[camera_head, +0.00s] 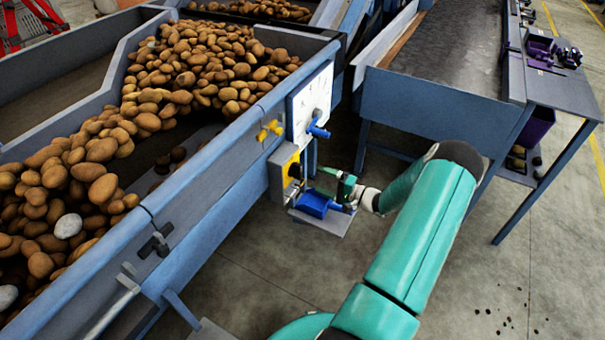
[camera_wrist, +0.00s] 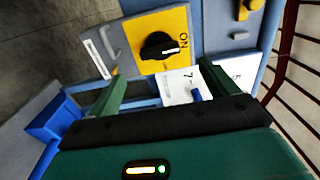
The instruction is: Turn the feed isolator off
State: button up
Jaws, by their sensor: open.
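The feed isolator is a grey box with a yellow plate (camera_head: 286,166) on the side of the potato hopper. In the wrist view the yellow plate (camera_wrist: 172,27) carries a black rotary knob (camera_wrist: 158,47), whose white mark points right towards the printed ON. My gripper (camera_wrist: 162,72) is open and faces the isolator, one green finger on either side below the knob in that picture. The fingers look apart from the knob, with nothing between them. In the head view my gripper (camera_head: 332,184) is just right of the isolator and partly hides its surroundings.
A blue open bin (camera_head: 314,204) sits on a small shelf below the isolator. A white dial panel (camera_head: 311,104) with a blue handle (camera_head: 318,131) and a yellow valve-like fitting (camera_head: 270,129) are above.

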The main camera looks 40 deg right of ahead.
aim_at(301, 173)
jog(key=x, duration=0.8)
jog(key=shift+w, duration=0.1)
jog(key=c, duration=1)
